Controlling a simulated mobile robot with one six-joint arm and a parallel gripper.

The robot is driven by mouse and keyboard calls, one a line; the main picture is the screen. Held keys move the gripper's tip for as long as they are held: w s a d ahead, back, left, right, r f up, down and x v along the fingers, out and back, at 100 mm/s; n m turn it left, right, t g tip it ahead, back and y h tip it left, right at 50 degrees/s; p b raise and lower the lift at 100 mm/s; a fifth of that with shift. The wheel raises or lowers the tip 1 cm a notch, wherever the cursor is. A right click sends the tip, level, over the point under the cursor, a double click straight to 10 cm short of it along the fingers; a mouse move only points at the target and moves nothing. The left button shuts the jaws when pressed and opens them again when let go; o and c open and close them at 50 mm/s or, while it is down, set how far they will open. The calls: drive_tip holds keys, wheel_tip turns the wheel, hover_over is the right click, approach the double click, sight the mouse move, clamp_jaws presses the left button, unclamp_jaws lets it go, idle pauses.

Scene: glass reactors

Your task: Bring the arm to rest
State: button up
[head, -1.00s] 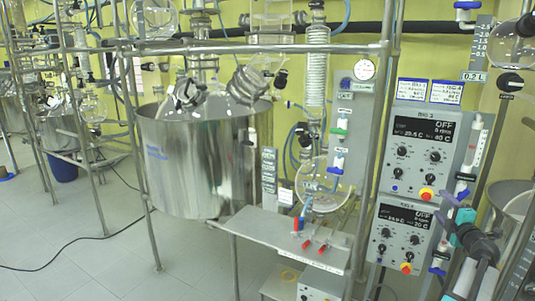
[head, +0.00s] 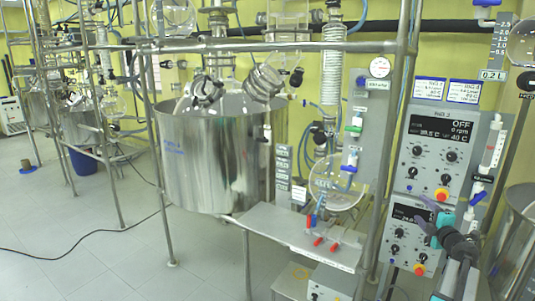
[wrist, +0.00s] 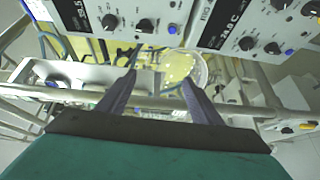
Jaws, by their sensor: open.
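My gripper (head: 428,212) is at the lower right of the head view, in front of the lower control box (head: 405,232). Its teal body and purple-grey fingers show there. In the wrist view my gripper (wrist: 159,82) has its two fingers spread apart with nothing between them. A metal rail (wrist: 70,95) and a round pale yellow glass (wrist: 180,70) show beyond the fingers.
A control box (head: 440,150) reading OFF stands behind my gripper. A steel vessel (head: 215,160) hangs in a pipe frame at the centre left. A metal shelf (head: 275,235) with red-handled valves is left of my gripper.

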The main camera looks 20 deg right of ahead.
drive_tip(key=w+a+f+y+b, duration=0.1)
drive_tip(key=w+a+f+y, duration=0.1)
drive_tip(key=w+a+f, duration=0.65)
drive_tip(key=w+a+f+y+b, duration=0.15)
drive_tip(key=w+a+f, duration=0.35)
drive_tip(key=a, duration=0.6)
drive_tip(key=w+a+f+y, duration=0.3)
drive_tip(key=w+a+f, duration=0.4)
drive_tip(key=a, duration=0.2)
drive_tip(key=w+a+f+m+g+h+b, duration=0.1)
drive_tip(key=a+f+m+g+b, duration=0.2)
drive_tip(key=a+f, duration=1.75)
drive_tip(key=s+a+f+m+g+h+b, duration=0.1)
drive_tip(key=s+a+f+m+g, duration=0.25)
drive_tip(key=s+a+f, duration=0.55)
drive_tip(key=s+a+f+m+g, duration=0.2)
drive_tip(key=s+a+f+g, duration=0.2)
drive_tip(key=s+f, duration=0.7)
drive_tip(key=s+a+f+m+g+y, duration=0.1)
drive_tip(key=s+g, duration=0.4)
drive_tip(key=s, duration=0.8)
drive_tip(key=s+a+f+m+g+y, duration=0.1)
drive_tip(key=s+a+m+g, duration=0.2)
drive_tip(key=s, duration=1.1)
drive_tip(key=a+g, duration=0.3)
drive_tip(key=shift+a+y, duration=0.25)
drive_tip(key=shift+y, duration=0.1)
